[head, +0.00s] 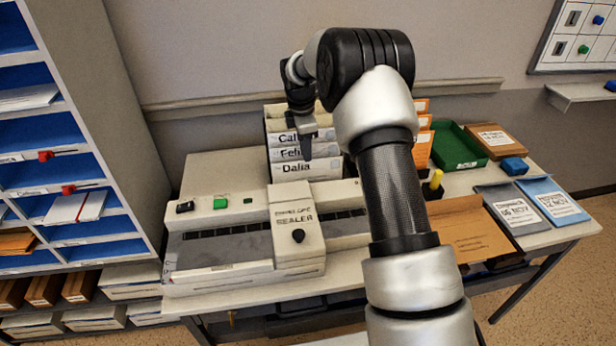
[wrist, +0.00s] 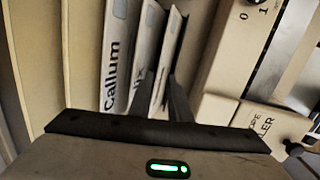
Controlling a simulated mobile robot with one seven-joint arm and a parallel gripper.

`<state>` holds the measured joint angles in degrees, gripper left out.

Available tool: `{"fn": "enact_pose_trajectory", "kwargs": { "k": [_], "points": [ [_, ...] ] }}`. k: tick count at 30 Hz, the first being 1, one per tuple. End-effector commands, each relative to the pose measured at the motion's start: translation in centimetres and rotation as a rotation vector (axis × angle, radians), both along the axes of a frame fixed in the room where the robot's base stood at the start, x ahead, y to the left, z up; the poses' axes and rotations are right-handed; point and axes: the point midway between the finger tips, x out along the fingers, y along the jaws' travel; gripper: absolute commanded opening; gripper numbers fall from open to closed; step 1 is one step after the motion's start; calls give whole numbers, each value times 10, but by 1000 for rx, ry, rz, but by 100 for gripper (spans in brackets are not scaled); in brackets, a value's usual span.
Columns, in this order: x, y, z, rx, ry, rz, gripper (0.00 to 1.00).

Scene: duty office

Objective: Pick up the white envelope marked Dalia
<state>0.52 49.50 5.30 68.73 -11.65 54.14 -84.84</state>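The white envelope marked Dalia (head: 312,172) stands upright, the front one in a row of envelopes on the table behind the sealer. In the wrist view, the third envelope from the left (wrist: 172,42) matches its place, its lettering largely covered. My gripper (head: 306,150) points down at this row from above. In the wrist view its two dark fingers (wrist: 162,95) are apart, with part of the third envelope showing between them. Contact cannot be told.
Right behind Dalia stand envelopes marked Felix (head: 288,154) and Callum (wrist: 112,65). The envelope sealer (head: 296,228) is close in front. Orange envelopes (head: 424,140) and a green tray (head: 455,147) are to the right. A blue-lined pigeonhole shelf (head: 152,225) stands left.

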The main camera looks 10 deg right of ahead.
Motion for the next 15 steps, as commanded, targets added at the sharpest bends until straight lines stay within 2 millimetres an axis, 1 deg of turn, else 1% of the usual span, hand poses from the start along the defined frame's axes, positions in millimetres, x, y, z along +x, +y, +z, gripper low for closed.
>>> {"fn": "enact_pose_trajectory", "kwargs": {
  "k": [1,7,10,15],
  "points": [
    [0,-1,-8,0,3,1,17],
    [3,-4,-39,-1,4,0,17],
    [4,-5,-45,-1,2,0,17],
    [4,-5,-45,0,1,0,17]
  ]
}}
